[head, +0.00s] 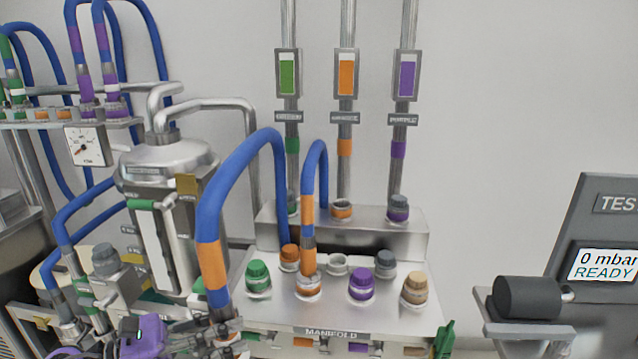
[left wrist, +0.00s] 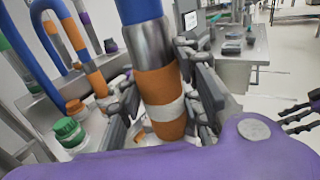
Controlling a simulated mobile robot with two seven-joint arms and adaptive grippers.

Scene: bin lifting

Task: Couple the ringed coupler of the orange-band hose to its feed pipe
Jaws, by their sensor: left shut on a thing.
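My left gripper (head: 222,338) is at the bottom of the head view, around the lower end of a thick blue hose with an orange band (head: 211,268). In the left wrist view its fingers (left wrist: 165,100) are shut on the hose's coupler (left wrist: 160,90), which has a metal collar, orange bands and a white ring. The coupler's lower end is partly hidden. The orange-marked feed pipe (head: 345,115) runs down the back wall to an orange-ringed fitting (head: 341,210). A second orange-banded blue hose (head: 308,225) stands on the manifold. Dark fingers (left wrist: 298,116), apparently my right gripper's, show at the wrist view's right edge.
The manifold (head: 335,312) carries several coloured caps, including green (head: 257,277), purple (head: 361,284) and tan (head: 415,288). A test unit (head: 605,235) reading "0 mbar READY" and a dark cylinder (head: 527,297) are at right. Hoses and a steel vessel (head: 168,165) crowd the left.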

